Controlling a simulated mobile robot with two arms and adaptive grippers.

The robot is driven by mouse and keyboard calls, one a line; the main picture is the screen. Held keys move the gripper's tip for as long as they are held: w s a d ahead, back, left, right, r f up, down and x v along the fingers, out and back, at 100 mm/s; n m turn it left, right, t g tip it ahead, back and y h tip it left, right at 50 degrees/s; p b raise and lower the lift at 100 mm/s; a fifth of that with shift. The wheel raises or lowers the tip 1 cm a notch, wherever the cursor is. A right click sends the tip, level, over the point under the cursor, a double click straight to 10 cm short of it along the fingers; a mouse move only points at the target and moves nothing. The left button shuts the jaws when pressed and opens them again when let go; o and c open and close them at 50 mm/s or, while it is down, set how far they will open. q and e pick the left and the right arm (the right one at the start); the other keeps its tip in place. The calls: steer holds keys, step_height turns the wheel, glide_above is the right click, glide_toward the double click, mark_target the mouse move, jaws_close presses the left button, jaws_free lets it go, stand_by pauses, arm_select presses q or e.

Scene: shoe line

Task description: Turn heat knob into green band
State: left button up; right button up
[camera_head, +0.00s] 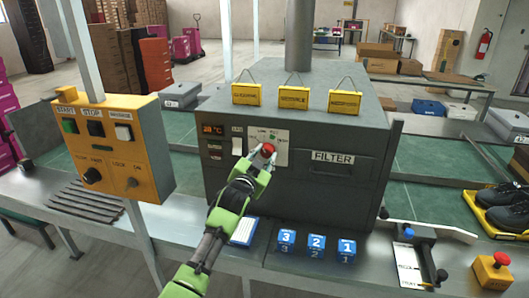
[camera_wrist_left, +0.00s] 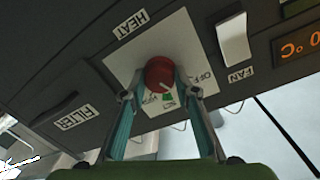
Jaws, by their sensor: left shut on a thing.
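The red heat knob (camera_head: 268,148) sits on a white dial plate (camera_head: 281,150) on the front of the grey machine. In the left wrist view the knob (camera_wrist_left: 160,73) is close up under the HEAT label, with OFF printed beside it. A small green band (camera_wrist_left: 168,97) shows on the dial plate below the knob in that view. My left gripper (camera_head: 262,161) reaches up to the panel, its fingers (camera_wrist_left: 158,88) shut on the knob from both sides. I cannot tell where the knob's pointer stands. My right gripper is in neither view.
A FAN switch (camera_wrist_left: 234,38) and an orange temperature display (camera_head: 213,129) lie beside the dial. The FILTER panel (camera_head: 333,163) is to its right. An orange control box (camera_head: 107,148) stands left, numbered blue blocks (camera_head: 316,243) below, and a red stop button (camera_head: 501,259) at right.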

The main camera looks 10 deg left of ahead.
arm_select(q)
steer(key=m+p, duration=0.1)
steer(key=m, duration=0.3)
steer(key=shift+r, duration=0.1)
steer(key=shift+m+y+p, duration=0.3)
steer(key=shift+m+p, duration=0.3)
steer(key=shift+m, duration=1.4)
steer(key=o, duration=1.1)
steer(key=shift+d, duration=0.1)
steer(key=shift+s, duration=0.1)
steer(key=s, duration=1.1)
steer(key=shift+s+a+r, duration=0.35)
steer(key=shift+s+r, duration=0.05)
